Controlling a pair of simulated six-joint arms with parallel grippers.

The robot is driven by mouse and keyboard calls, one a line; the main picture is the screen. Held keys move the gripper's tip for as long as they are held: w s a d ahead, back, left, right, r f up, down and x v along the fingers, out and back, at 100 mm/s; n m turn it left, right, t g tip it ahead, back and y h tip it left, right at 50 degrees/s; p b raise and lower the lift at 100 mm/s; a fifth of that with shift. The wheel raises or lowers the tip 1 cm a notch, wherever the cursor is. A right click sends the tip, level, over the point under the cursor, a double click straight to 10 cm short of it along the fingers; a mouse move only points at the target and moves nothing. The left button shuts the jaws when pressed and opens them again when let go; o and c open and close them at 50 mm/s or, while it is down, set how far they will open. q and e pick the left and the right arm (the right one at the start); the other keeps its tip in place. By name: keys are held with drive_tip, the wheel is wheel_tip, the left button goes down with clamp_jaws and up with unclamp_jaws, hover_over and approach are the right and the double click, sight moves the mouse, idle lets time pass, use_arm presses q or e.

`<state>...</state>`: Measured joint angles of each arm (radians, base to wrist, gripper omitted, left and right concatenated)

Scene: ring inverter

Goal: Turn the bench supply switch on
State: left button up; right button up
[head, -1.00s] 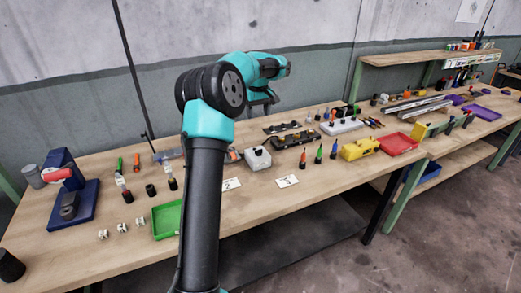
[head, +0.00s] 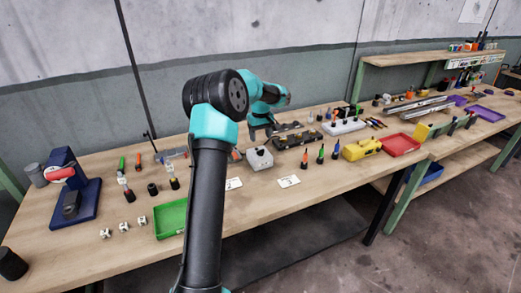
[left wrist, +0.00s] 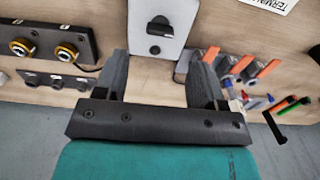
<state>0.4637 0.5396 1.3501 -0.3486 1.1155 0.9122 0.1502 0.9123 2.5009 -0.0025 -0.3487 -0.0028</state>
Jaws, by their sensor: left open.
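A small whitish-grey box with a dark knob on its top, which looks like the bench supply (head: 259,158), stands on the bench just in front of my left gripper. In the left wrist view the box (left wrist: 148,50) lies at the top centre, with its black switch (left wrist: 160,25) ahead of the fingertips. My left gripper (head: 260,132) is open and empty, pointing down behind the box. In the left wrist view its two fingers (left wrist: 158,72) stand wide apart, with bare bench between them. The switch's on or off position cannot be told. My right gripper is not in view.
A dark panel with yellow-ringed terminals (left wrist: 42,45) lies left of the fingers in the wrist view. Orange-handled items (left wrist: 232,68) lie close to the right finger.

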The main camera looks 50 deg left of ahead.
sight(261, 152)
use_arm(q)
wheel_tip(261, 152, down, 7)
drive_tip(key=shift+f, duration=0.1)
idle(0.4)
drive_tip(key=c, duration=0.9)
